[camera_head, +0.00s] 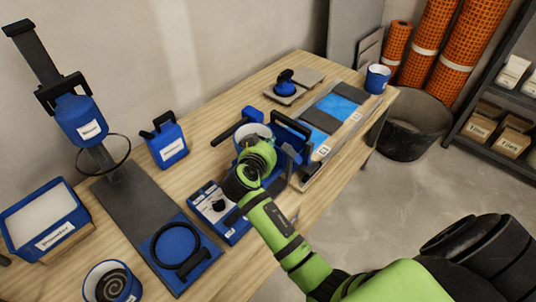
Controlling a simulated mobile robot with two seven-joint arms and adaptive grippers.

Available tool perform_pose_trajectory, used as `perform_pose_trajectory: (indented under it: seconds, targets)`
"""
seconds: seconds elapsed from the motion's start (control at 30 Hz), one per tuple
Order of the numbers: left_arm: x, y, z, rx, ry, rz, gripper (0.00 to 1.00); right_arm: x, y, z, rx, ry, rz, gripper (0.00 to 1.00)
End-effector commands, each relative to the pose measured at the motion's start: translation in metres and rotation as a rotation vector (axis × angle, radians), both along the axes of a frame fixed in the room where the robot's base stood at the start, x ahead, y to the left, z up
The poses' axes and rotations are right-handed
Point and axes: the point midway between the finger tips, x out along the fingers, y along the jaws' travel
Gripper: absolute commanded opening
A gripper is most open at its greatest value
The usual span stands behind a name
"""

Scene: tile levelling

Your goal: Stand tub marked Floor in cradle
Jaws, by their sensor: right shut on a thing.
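My right gripper (258,158) reaches over the workbench from the lower right and is shut on a blue tub with a pale rim (243,134). The gripper covers much of the tub, and no marking on it can be read. The tub looks upright, beside a blue frame with a black bar (291,127), which seems to be the cradle. I cannot tell whether the tub is in the frame or just left of it. My left gripper is not in view.
A blue dial box (217,209) sits in front. A blue-and-grey tiled board (330,112) lies to the right. Another tub (377,80) stands at the far right end, and one with a spiral (108,284) at lower left.

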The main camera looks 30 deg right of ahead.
Motion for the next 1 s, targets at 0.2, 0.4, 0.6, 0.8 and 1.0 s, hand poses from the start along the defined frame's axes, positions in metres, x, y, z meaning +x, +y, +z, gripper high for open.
perform_pose_trajectory:
  seconds: [0.2, 0.4, 0.6, 0.8, 1.0]
  targets:
    - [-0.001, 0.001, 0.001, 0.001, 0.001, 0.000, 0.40, 0.001, -0.001, -0.015, -0.006, -0.007, 0.001, 0.00]
    - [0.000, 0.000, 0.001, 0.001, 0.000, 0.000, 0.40, 0.002, 0.000, -0.038, -0.004, -0.008, 0.003, 0.00]
    - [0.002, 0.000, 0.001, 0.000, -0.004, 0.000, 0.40, 0.002, 0.000, -0.040, -0.002, -0.012, 0.002, 0.00]
    - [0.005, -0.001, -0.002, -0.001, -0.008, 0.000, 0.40, 0.002, 0.000, -0.043, -0.002, -0.011, 0.001, 0.00]
    - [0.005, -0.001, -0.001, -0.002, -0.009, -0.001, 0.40, 0.000, 0.000, -0.046, -0.001, -0.001, 0.001, 0.30]
